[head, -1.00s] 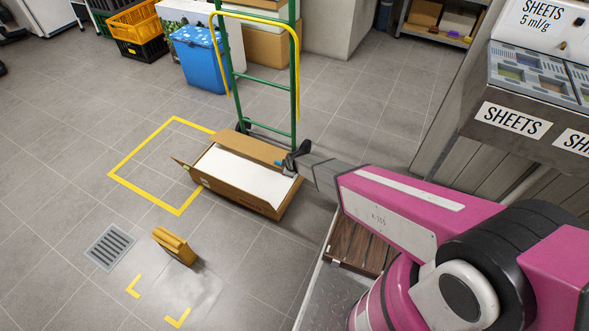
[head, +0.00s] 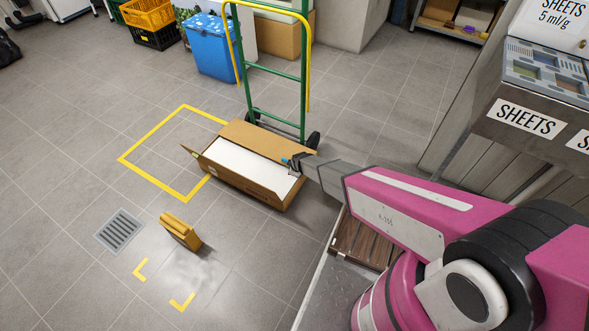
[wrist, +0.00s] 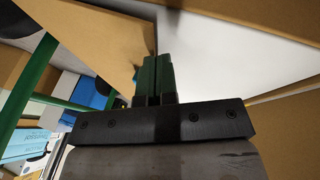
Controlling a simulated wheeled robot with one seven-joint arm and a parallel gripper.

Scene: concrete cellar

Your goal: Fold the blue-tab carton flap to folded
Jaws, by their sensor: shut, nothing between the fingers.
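An open brown carton (head: 246,187) with white contents or lining stands on the tiled floor. Its long back flap (head: 262,136) is raised and slants outward, and a small left flap (head: 189,153) sticks out. A small blue spot, likely the blue tab (head: 285,161), shows at the carton's right end beside my gripper (head: 292,163). In the wrist view, my gripper's dark fingers (wrist: 154,75) are together and empty, close to a brown cardboard panel (wrist: 85,35) with white beyond. Which flap carries the tab, and whether the fingers touch it, I cannot tell.
A green hand truck (head: 277,85) stands just behind the carton. A yellow floor outline (head: 150,177) lies to its left. A small tan block (head: 180,231) and a drain grate (head: 119,231) are in front left. A sheets dispenser (head: 528,120) stands at right.

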